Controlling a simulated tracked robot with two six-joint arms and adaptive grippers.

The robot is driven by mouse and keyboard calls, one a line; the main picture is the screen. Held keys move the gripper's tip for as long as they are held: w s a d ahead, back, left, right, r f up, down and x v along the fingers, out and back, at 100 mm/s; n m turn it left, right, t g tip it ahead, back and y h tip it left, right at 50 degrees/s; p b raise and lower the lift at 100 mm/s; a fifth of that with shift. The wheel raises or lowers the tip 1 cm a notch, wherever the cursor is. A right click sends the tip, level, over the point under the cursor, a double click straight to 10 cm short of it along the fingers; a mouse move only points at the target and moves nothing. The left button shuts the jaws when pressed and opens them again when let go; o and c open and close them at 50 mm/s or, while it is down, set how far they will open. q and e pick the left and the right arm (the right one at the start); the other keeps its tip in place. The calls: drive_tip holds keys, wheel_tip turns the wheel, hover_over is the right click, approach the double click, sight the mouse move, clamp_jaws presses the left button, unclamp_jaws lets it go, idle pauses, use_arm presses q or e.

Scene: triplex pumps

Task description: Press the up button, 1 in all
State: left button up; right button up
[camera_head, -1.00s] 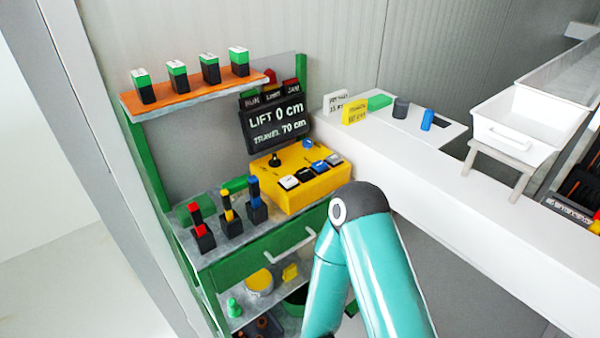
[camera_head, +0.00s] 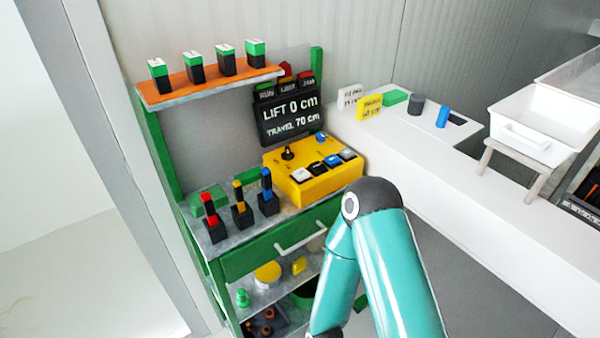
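A yellow control box (camera_head: 316,185) sits on the green bench's worktop. Its top carries a black stick (camera_head: 288,153) and several buttons, including a white one (camera_head: 301,175), a black one (camera_head: 317,168) and a blue one (camera_head: 332,160). I cannot read which of them is the up button. The dark display (camera_head: 290,112) behind the box reads LIFT 0 cm and TRAVEL 70 cm. A teal link of my arm is bent in front of the bench, apart from the buttons in the picture. Neither of my grippers can be made out.
Red, yellow and blue-topped switches (camera_head: 241,210) stand left of the box. An orange shelf (camera_head: 210,84) above holds several green-black blocks. A drawer handle (camera_head: 301,236) sticks out below.

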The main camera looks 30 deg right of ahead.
clamp_jaws()
idle(1.3)
